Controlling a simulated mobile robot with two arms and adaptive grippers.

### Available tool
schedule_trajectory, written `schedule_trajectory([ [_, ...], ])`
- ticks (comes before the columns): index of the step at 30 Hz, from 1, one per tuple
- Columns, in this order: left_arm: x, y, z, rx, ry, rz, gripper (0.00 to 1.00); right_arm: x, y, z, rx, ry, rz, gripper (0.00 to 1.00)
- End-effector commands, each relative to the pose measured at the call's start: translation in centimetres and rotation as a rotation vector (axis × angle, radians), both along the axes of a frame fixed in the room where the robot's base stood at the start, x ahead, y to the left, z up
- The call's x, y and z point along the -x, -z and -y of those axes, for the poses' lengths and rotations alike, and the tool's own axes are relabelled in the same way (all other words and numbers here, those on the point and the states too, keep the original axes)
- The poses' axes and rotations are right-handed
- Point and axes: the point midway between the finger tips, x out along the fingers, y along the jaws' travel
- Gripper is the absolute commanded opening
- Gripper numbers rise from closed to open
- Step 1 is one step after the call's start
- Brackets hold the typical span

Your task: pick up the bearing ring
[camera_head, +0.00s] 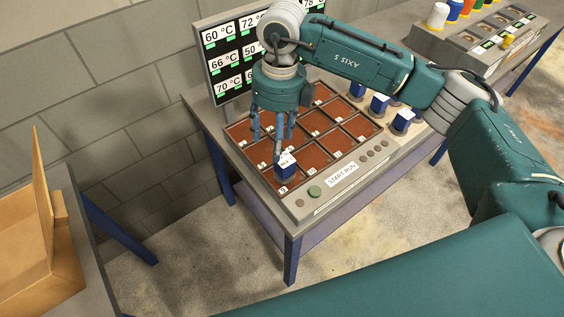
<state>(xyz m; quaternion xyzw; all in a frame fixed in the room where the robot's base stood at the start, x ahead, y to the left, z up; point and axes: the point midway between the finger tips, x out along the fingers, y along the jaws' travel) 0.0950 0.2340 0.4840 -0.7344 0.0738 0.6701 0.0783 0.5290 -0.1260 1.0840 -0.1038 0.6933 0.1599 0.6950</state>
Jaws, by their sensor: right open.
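I cannot make out a bearing ring in the head view. My right gripper (274,138) points down over the front left part of a table with a grid of reddish-brown numbered plates (340,143). Its fingers are spread apart with nothing seen between them. A small blue and white block (286,168) stands just below and in front of the fingertips, at the front left corner plate. One finger comes close to its top; I cannot tell whether they touch. My left gripper is not in view.
A temperature display board (228,62) stands behind the grid. More blue and white blocks (379,103) stand along the grid's right side. A green button (314,192) is on the front edge. A wooden box (38,250) sits at left; another bench (480,45) holds coloured spools.

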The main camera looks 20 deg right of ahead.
Motion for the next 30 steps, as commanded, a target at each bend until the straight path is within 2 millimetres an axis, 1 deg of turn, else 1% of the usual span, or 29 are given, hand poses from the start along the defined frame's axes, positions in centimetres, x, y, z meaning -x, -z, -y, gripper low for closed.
schedule_trajectory([
  [1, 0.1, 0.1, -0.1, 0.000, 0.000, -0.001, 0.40, -0.4, -0.3, 1.3, 0.042, 0.016, 0.004, 0.56],
  [3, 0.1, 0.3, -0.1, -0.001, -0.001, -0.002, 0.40, -0.6, -0.1, 2.3, 0.074, 0.028, 0.007, 0.56],
  [5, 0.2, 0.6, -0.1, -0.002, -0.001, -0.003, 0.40, -0.6, 0.4, 2.5, 0.085, 0.032, 0.007, 0.56],
  [12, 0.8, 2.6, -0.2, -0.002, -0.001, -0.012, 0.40, -0.4, 4.3, 2.5, 0.082, 0.029, 0.006, 0.56],
  [20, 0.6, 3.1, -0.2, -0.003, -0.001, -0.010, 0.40, 0.0, 6.2, 2.4, 0.079, 0.028, 0.005, 0.56],
  [24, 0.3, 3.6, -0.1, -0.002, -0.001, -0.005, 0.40, 0.7, 8.4, 2.5, 0.081, 0.028, 0.004, 0.56],
  [27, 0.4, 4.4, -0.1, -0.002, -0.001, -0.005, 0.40, 0.7, 10.1, 2.5, 0.080, 0.029, 0.005, 0.56],
  [30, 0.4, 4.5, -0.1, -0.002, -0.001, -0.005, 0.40, 0.7, 10.5, 2.5, 0.080, 0.029, 0.006, 0.56],
])
